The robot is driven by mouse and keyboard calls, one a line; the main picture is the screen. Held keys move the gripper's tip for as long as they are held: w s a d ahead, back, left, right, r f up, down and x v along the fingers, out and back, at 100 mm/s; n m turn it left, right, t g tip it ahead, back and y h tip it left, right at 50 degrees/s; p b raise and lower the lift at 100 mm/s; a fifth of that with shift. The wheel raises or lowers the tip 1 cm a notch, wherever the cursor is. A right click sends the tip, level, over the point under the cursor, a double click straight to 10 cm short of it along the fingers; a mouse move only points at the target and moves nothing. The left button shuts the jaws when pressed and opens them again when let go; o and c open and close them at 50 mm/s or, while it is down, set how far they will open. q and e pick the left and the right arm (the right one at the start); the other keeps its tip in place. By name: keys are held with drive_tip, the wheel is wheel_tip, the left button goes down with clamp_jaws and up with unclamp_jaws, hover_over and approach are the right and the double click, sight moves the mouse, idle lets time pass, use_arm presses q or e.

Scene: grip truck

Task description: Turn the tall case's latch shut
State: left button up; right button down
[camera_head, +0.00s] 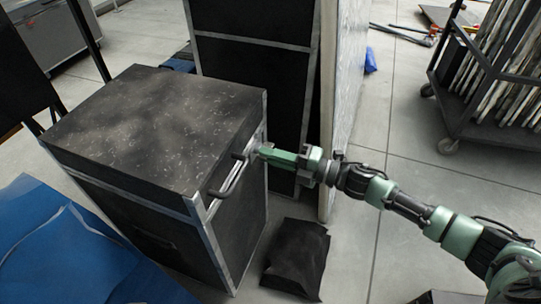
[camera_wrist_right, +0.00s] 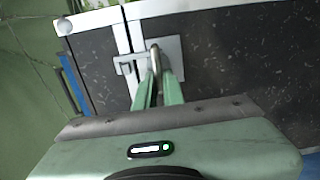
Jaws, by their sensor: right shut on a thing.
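The tall case (camera_head: 150,130) is a black, scuffed box with silver metal edging, standing left of centre in the head view. In the wrist view its dark face (camera_wrist_right: 235,60) fills the right part. The latch (camera_wrist_right: 172,52) has a grey metal plate and a narrow silver lever, beside a pale metal strip with a small catch (camera_wrist_right: 124,66). My right gripper (camera_head: 262,152) reaches in from the right to the case's side. In the wrist view its green fingers (camera_wrist_right: 158,85) are closed around the latch lever. In the head view the fingers hide the latch. My left gripper is not in view.
A dark bar handle (camera_head: 229,180) juts from the case beside my gripper. A taller black case (camera_head: 250,75) stands close behind. A black bag (camera_head: 297,258) lies on the floor below my arm. A blue tarp (camera_head: 65,250) lies left. A loaded cart (camera_head: 490,75) stands far right.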

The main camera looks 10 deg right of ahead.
drive_tip(key=shift+f, duration=0.1)
drive_tip(key=c, duration=1.5)
unclamp_jaws()
drive_tip(key=v, duration=0.7)
drive_tip(key=shift+s+d, duration=0.25)
drive_tip(key=shift+d, duration=0.05)
drive_tip(key=shift+a, duration=0.1)
